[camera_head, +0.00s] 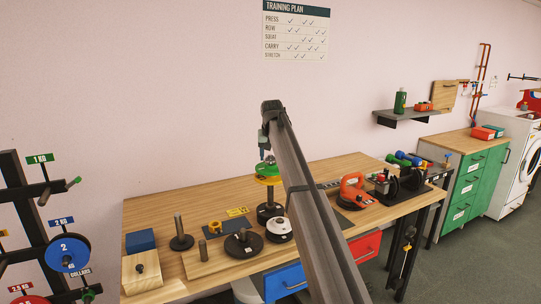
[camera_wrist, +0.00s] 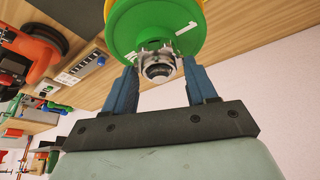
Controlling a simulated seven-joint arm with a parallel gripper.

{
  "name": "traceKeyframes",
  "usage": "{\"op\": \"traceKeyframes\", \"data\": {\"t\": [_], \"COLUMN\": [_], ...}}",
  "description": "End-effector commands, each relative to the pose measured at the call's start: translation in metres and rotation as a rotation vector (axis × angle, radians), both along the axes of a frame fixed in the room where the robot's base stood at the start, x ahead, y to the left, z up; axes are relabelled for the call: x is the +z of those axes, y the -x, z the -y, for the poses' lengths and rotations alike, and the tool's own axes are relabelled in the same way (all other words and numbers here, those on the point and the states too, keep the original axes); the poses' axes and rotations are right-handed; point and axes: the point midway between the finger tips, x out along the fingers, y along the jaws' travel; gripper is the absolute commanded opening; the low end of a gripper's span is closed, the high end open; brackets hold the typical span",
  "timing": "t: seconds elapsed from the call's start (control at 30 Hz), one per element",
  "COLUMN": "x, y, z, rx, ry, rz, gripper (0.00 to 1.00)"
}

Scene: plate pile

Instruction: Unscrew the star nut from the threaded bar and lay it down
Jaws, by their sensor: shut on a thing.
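The star nut (camera_wrist: 150,49) is a grey metal piece in the wrist view, against the face of a green plate (camera_wrist: 125,30) marked 1. A dark round end shows at its middle; I cannot tell if this is the bar's end. My gripper (camera_wrist: 160,72) has its two blue fingers shut on the nut, one on each side. In the head view my gripper (camera_head: 264,154) points down just above the green plate (camera_head: 266,170). A yellow plate (camera_head: 268,181) lies under the green one, above a black base (camera_head: 269,212). The threaded bar is mostly hidden by the plates.
On the wooden bench (camera_head: 160,208) stand a white-topped round weight (camera_head: 279,230), black discs with posts (camera_head: 181,241), an orange ring (camera_head: 214,227) and a blue block (camera_head: 140,240). An orange machine (camera_head: 354,190) stands right. Some bare wood is free at the left back.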

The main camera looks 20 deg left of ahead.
Motion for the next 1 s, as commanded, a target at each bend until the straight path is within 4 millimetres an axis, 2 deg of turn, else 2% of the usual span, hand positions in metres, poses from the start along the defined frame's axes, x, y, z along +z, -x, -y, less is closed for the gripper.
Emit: {"op": "traceKeyframes", "data": {"t": [0.03,0.27,0.67,1.0], "x": [-0.0001,-0.0002,0.0002,0.0056], "y": [-0.0019,-0.0024,-0.0044,-0.0037], "z": [0.0049,0.0065,0.0082,0.0071], "rx": [-0.006,0.019,0.398,0.396], "ry": [0.008,0.01,0.011,0.01], "rz": [0.003,0.003,0.003,0.003], "gripper": [0.26,0.26,0.26,0.26]}}
